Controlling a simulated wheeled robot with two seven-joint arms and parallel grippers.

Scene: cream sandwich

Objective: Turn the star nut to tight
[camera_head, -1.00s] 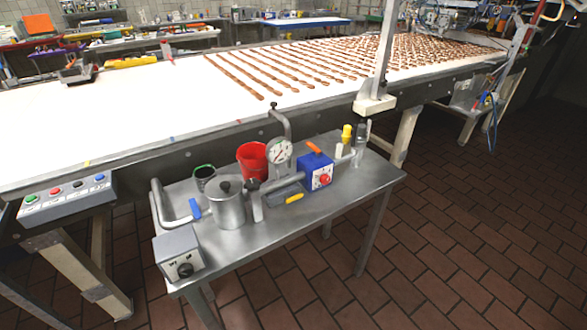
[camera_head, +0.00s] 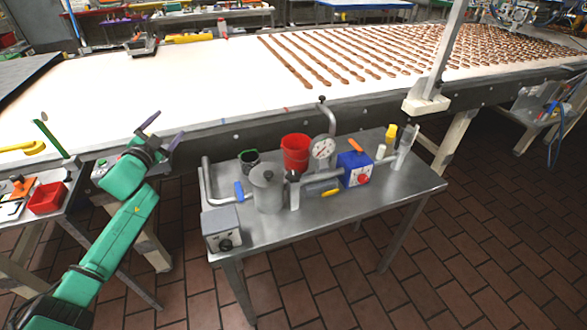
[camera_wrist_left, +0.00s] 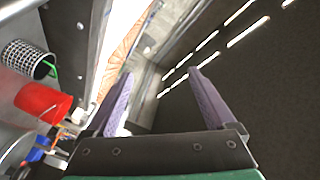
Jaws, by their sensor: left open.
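I cannot make out the star nut for certain in either view. A small dark knob (camera_head: 321,99) tops the bent pipe above the dial gauge (camera_head: 321,147) on the steel table (camera_head: 400,188). My left gripper (camera_head: 170,124) is raised at the left, near the front edge of the white conveyor and left of the steel table. In the left wrist view its two purple fingers (camera_wrist_left: 160,75) stand wide apart with nothing between them. My right gripper is not in view.
The steel table holds a red cup (camera_head: 296,152), a grey lidded pot (camera_head: 268,190), a blue box (camera_head: 355,170) and a grey switch box (camera_head: 222,229). The conveyor (camera_head: 190,85) runs behind. A red bin (camera_head: 47,198) stands on a side table at left. The red cup also shows in the wrist view (camera_wrist_left: 42,101).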

